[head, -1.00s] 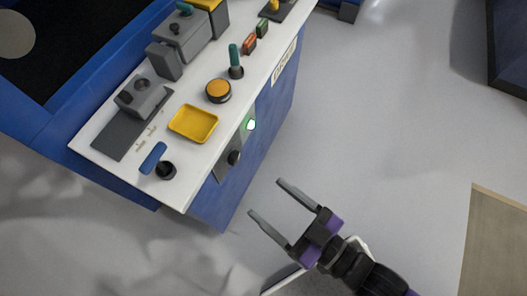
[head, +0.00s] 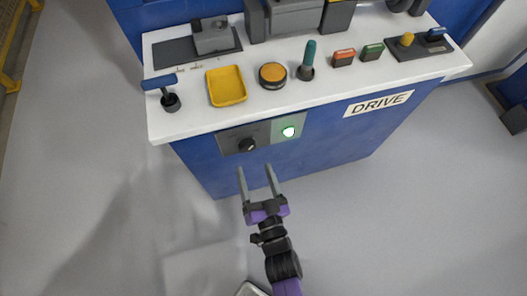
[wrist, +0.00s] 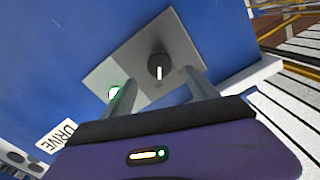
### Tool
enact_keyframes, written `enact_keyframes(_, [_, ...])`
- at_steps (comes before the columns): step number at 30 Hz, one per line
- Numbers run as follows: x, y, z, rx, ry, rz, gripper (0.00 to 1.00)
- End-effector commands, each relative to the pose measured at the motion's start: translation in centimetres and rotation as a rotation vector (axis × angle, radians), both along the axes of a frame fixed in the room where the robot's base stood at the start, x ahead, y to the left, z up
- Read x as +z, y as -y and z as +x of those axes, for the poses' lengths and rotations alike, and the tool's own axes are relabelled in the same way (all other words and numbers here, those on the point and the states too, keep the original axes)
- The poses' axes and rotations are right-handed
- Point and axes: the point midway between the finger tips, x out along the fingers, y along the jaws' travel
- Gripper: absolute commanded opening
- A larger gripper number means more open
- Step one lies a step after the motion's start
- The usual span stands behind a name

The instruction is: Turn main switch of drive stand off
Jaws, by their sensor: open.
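The drive stand (head: 290,150) is a blue cabinet with a white top and a "DRIVE" label on its front. The main switch (head: 247,145) is a black rotary knob with a white mark, on a grey panel on the front face. A lit green lamp (head: 288,132) is to its right. My gripper (head: 257,170) is open and empty, in front of and a little below the knob in the head view. In the wrist view the knob (wrist: 158,66) shows beyond and between the fingertips, its white mark roughly upright. No contact is visible.
The top carries a blue-handled lever (head: 160,83), a yellow tray (head: 226,86), an orange button (head: 272,75), a green lever (head: 307,60), and red (head: 343,57) and green (head: 372,51) buttons. The top's edge overhangs the panel.

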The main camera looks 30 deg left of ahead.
Motion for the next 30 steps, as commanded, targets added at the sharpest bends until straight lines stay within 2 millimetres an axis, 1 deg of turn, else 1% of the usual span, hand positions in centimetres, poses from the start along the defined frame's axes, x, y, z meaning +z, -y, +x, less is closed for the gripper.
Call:
enact_keyframes(9, [-0.1,-3.5,3.1,-0.001,0.003,0.001,0.68])
enact_keyframes(13, [-0.1,-4.7,4.1,-0.002,0.002,0.0,0.68])
enact_keyframes(18, [0.0,-5.4,4.7,-0.002,0.002,-0.002,0.68])
enact_keyframes(26, [0.0,-5.4,4.8,-0.002,0.002,-0.001,0.68])
enact_keyframes(30, [0.0,-5.4,4.8,-0.002,0.002,-0.001,0.41])
